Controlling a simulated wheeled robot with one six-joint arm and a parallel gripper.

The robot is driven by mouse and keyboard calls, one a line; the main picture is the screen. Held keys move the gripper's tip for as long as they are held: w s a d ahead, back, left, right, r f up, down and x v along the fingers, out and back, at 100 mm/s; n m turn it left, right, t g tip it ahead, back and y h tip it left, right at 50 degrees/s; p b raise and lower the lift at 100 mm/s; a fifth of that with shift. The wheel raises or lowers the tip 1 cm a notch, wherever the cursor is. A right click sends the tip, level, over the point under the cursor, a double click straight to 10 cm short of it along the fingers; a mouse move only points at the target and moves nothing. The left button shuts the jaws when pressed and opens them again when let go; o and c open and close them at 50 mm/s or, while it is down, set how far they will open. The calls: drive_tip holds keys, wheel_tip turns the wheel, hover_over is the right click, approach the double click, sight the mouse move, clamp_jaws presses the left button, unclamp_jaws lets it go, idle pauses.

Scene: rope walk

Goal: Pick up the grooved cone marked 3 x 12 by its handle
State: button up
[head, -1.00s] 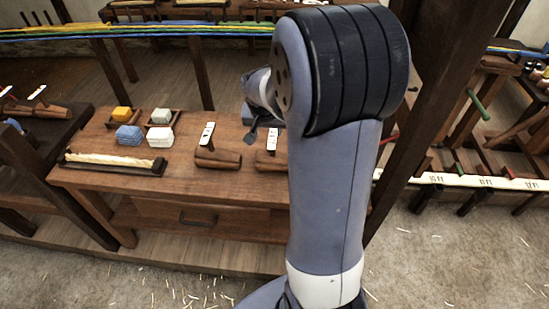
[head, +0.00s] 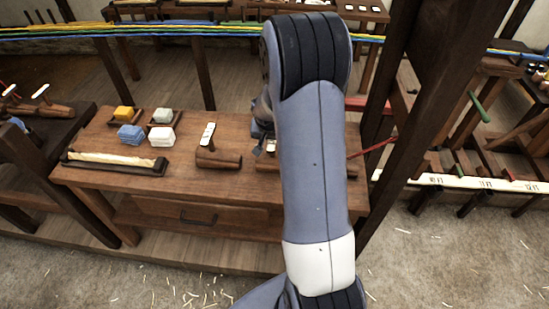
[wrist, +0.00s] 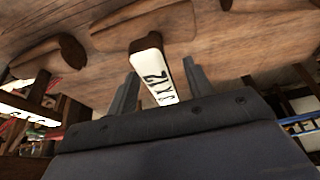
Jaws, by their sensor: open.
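In the wrist view, a grooved wooden cone (wrist: 128,30) lies on the bench top. Its upright handle has a white plate (wrist: 150,72) with black marking that reads "x 12", the first character being partly hidden. My gripper (wrist: 161,70) is open, with one finger on each side of this handle and gaps showing on both sides. In the head view, my arm hides most of this cone, and only the left end of its body (head: 264,165) shows. My gripper (head: 264,146) is small and partly hidden there.
Another cone with a white-plated handle (head: 218,158) lies just left on the wooden bench (head: 190,185). Small trays with yellow, blue and white blocks (head: 160,136) and a long dark tray (head: 70,164) are further left. A dark post (head: 400,90) stands right.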

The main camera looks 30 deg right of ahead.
drive_tip(key=shift+x, duration=1)
clamp_jaws()
